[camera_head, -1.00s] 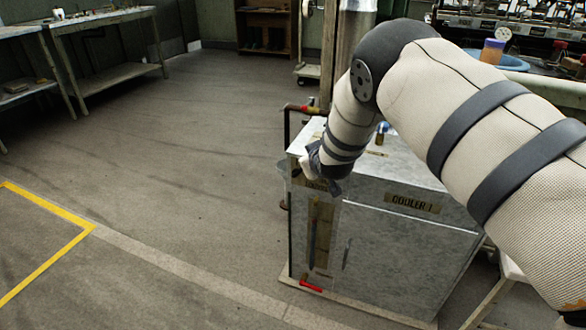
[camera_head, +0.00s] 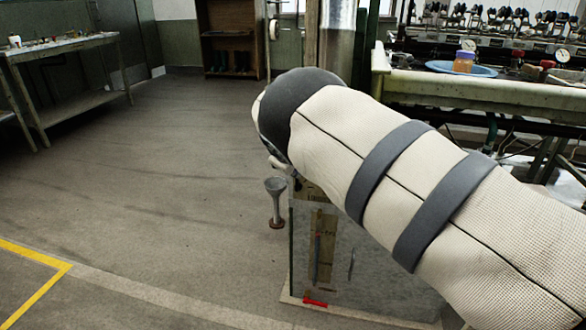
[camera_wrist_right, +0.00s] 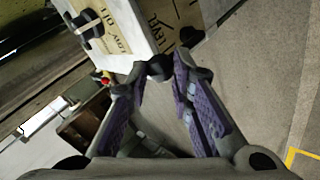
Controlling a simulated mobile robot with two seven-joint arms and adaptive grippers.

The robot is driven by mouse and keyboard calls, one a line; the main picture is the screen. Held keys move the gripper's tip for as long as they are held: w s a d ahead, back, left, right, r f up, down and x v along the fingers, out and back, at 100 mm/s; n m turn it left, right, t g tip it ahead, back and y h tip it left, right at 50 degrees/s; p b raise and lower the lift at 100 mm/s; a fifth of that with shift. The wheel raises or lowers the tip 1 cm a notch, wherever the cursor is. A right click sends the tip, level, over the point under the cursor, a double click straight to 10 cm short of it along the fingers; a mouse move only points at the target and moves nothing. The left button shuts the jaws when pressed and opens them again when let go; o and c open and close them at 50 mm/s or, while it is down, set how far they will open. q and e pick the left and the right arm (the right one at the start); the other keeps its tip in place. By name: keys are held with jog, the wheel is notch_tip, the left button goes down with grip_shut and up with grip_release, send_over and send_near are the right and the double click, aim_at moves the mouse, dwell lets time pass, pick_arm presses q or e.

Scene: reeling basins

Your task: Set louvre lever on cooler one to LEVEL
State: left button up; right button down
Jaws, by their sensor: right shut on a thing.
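The cooler (camera_head: 385,275) is a grey metal cabinet low in the middle of the head view, its top and nameplate hidden behind my right arm. In the right wrist view, a pale box-like part (camera_wrist_right: 138,30) carries a tan lettered plate, seen rotated and only partly readable. A dark knob (camera_wrist_right: 157,69) sits at its near edge, and my right gripper (camera_wrist_right: 160,76) has its purple-padded fingers on either side of it, closed on it. I take it as the louvre lever's end; its setting cannot be read. In the head view my right gripper is hidden behind its arm. My left gripper is not in view.
A red handle (camera_head: 315,303) lies low at the cooler's front. A grey funnel-shaped stand (camera_head: 275,203) is left of the cooler. A basin bench (camera_head: 470,90) stands at the back right and a worktable (camera_head: 65,48) at the far left. Open floor lies between.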

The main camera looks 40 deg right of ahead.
jog(key=shift+w+a, duration=0.15)
dwell(0.5)
jog(key=c, duration=1.7)
grip_release()
jog(key=v, duration=1.2)
jog(key=shift+w+a, duration=0.2)
jog(key=shift+f, duration=0.1)
